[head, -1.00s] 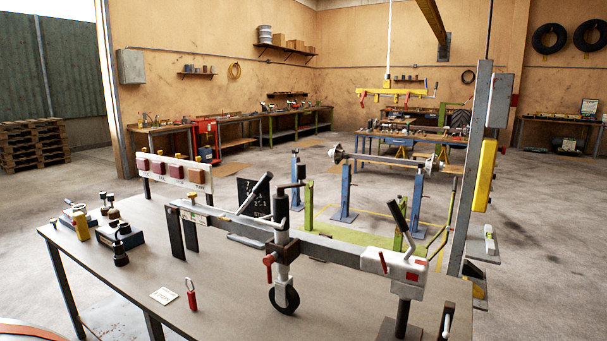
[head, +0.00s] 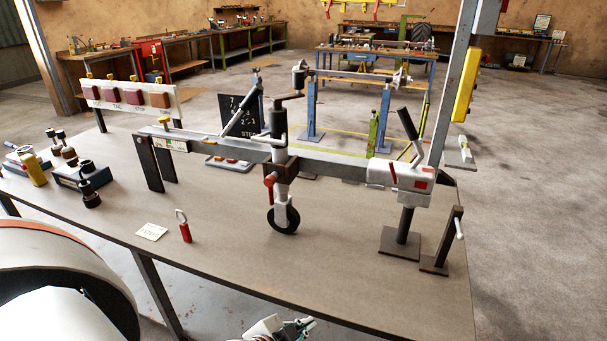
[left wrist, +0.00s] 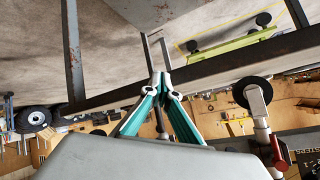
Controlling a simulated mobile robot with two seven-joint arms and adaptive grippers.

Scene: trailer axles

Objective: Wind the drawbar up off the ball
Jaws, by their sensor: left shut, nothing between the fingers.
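The grey drawbar (head: 335,163) runs above the bench, its white coupling head (head: 400,175) over the post (head: 405,228) at right. The ball is hidden under the head. The jockey wheel tube (head: 278,125) stands upright through the drawbar, with a crank handle (head: 298,78) on top and a red clamp lever (head: 270,182). Its black wheel (head: 283,219) is at the bench top; I cannot tell if it bears weight. The wheel also shows in the left wrist view (left wrist: 253,92). My left gripper (head: 305,322) is shut and empty, low at the bench's front edge, apart from the crank. My right gripper is out of view.
The bench front middle is clear.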

